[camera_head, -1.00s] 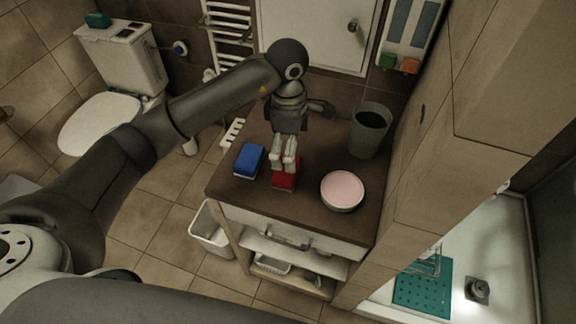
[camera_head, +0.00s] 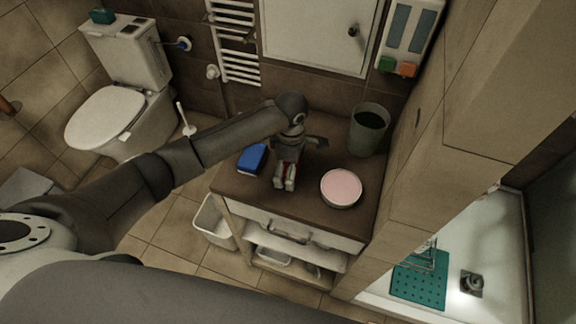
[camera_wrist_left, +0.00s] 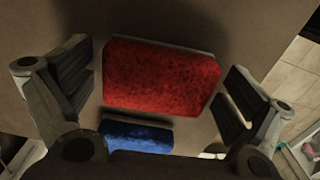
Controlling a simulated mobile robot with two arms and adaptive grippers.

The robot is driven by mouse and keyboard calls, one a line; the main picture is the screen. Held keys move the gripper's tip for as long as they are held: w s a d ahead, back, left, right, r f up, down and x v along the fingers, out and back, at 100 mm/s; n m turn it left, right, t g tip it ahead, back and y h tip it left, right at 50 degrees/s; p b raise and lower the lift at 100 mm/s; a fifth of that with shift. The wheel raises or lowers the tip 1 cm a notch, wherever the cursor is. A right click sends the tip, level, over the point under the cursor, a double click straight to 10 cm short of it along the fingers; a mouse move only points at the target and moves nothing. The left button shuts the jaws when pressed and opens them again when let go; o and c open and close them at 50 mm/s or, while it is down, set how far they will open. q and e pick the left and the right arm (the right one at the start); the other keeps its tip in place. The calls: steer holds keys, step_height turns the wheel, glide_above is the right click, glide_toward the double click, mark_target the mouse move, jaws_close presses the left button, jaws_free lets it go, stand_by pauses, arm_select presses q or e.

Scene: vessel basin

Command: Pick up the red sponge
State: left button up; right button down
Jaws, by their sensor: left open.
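The red sponge (camera_wrist_left: 160,78) lies on the dark counter, between the two spread fingers of my left gripper (camera_wrist_left: 158,90) in the left wrist view. Clear gaps show on both sides of it. In the head view my left gripper (camera_head: 285,178) is right above the sponge and hides nearly all of it; only a sliver of red shows between the fingers. The gripper is open and holds nothing. My right gripper is not in view.
A blue sponge (camera_head: 252,158) lies just left of the gripper, and also shows in the wrist view (camera_wrist_left: 137,137). A round pink-topped container (camera_head: 341,187) stands to the right. A dark green bin (camera_head: 368,130) stands behind it. The counter (camera_head: 262,203) is bare toward its front edge.

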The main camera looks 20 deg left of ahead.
arm_select(q)
steer(key=c, duration=0.6)
steer(key=shift+o, duration=0.2)
steer(key=shift+r, duration=0.5)
step_height(320, 180, up, 2)
steer(key=shift+d+r+b, duration=0.15)
steer(key=shift+b, duration=0.45)
steer(key=s+d+r+b, duration=0.4)
steer(key=s+d+r, duration=0.5)
steer(key=d, duration=0.1)
steer(key=shift+s+r+b, duration=0.25)
steer(key=shift+r+b, duration=0.1)
